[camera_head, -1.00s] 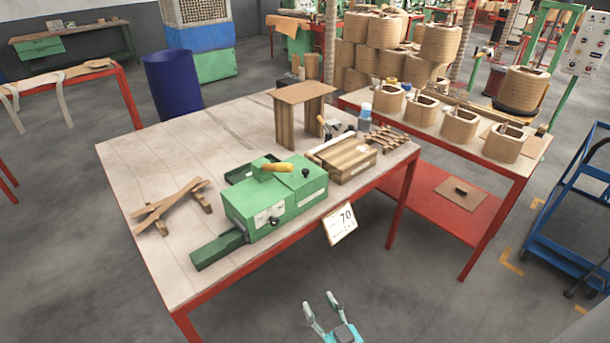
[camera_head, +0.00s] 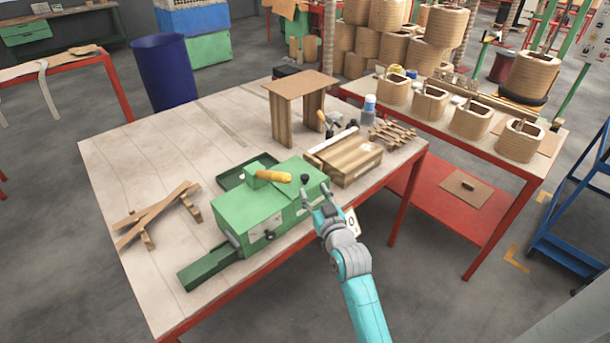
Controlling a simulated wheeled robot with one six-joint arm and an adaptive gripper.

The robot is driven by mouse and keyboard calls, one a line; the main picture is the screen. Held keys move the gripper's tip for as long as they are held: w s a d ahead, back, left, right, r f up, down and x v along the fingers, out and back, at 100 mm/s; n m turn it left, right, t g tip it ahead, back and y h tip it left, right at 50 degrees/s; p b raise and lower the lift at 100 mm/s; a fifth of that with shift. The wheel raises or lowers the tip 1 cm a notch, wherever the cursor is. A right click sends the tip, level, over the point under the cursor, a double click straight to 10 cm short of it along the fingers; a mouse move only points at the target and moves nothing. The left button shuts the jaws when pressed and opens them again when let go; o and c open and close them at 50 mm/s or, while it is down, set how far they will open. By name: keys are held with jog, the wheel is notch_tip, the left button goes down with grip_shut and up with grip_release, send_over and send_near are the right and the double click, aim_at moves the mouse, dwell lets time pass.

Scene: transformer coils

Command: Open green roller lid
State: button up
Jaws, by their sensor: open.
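The green roller machine (camera_head: 262,211) stands near the front edge of the work table. Its flat green lid (camera_head: 300,178) is on top and looks closed, with a small black knob (camera_head: 304,179) near its right end. A yellow-orange handle (camera_head: 273,177) sits on a green block on top of the machine. My gripper (camera_head: 315,194) is open and empty, with its fingers at the machine's right end, close to the lid's edge. I cannot tell whether a finger touches the machine.
A wooden box (camera_head: 345,159) lies just right of the machine, with a small brown wooden stand (camera_head: 299,97) behind it. Crossed wooden strips (camera_head: 160,213) lie at the left. The table top (camera_head: 150,140) is clear at back left. A white sign (camera_head: 351,223) hangs at the front edge, partly hidden by my arm.

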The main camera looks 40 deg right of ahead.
aim_at(306, 179)
jog(key=x, duration=0.8)
grip_shut()
